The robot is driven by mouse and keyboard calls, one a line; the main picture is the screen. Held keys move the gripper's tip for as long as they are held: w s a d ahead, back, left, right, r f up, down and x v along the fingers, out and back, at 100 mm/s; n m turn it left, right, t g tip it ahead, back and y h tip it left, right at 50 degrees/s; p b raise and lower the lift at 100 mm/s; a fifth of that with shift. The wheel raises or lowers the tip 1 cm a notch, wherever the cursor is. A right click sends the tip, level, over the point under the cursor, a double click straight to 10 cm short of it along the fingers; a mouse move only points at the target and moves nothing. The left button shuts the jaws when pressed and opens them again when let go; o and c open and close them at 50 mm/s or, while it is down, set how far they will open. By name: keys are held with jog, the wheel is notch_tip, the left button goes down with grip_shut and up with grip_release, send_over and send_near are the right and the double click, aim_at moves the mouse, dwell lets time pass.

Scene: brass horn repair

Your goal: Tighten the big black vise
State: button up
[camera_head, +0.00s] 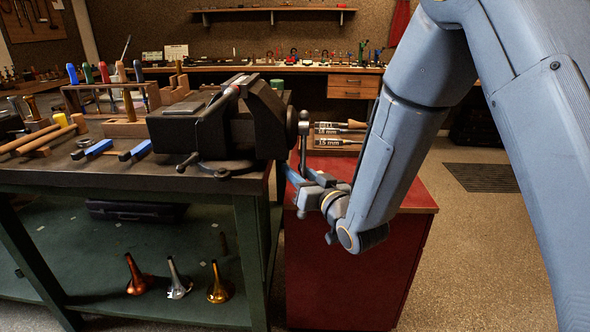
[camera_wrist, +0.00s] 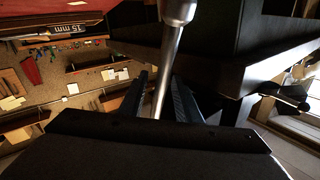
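The big black vise (camera_head: 228,125) is mounted on the right end of the dark workbench. Its steel handle bar (camera_head: 304,145) hangs near vertical at the vise's right end, with a round knob on top. My gripper (camera_head: 303,175) is at the lower part of this bar. In the wrist view the bar (camera_wrist: 167,75) runs between my two dark fingers (camera_wrist: 160,95), with a visible gap on the left side and little or none on the right. The fingers look open around the bar. The vise body (camera_wrist: 225,40) fills the upper right there. The bar's lower end is hidden.
Tools and a wooden rack (camera_head: 125,128) crowd the bench (camera_head: 225,186) left of the vise. Horn bells (camera_head: 179,282) stand on the lower shelf. Floor is free at right.

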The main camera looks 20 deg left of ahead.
jog(key=shift+w+a, duration=0.45)
grip_shut()
jog(key=shift+d+r, duration=0.1)
jog(key=shift+d, duration=0.05)
